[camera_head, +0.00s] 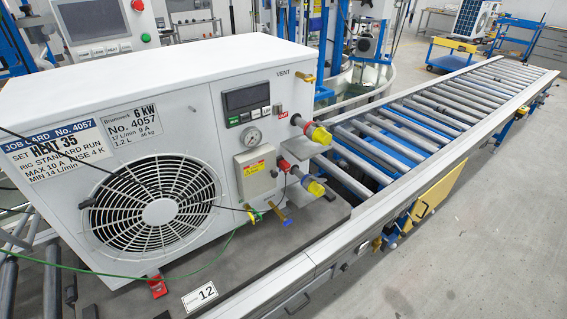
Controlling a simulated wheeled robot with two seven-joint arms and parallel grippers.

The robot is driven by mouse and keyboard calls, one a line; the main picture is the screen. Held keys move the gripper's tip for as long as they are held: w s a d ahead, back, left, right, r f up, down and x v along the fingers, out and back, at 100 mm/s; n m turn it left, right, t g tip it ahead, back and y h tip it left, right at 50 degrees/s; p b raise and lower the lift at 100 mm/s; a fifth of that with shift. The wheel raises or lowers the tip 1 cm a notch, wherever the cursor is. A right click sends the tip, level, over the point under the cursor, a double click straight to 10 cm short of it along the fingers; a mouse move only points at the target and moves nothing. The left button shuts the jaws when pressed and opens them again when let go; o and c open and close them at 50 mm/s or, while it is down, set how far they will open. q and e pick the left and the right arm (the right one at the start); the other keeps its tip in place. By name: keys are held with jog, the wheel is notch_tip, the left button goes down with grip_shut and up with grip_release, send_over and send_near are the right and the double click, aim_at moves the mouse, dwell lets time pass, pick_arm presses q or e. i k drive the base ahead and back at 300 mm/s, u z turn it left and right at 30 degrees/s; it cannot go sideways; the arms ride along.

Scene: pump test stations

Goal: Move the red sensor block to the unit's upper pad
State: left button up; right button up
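The white pump unit (200,90) stands on a grey plate at the left end of the roller conveyor. A small red block-like piece (157,287) sits at the foot of its front face, below the fan grille; I cannot tell whether it is the sensor block. Neither gripper is in view.
A green cable (160,274) and thin black leads run across the unit's front. Floor at right (490,230) is free.

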aim_at(281, 163)
jog(key=z, duration=2.05)
jog(key=i, duration=3.1)
jog(key=u, duration=3.2)
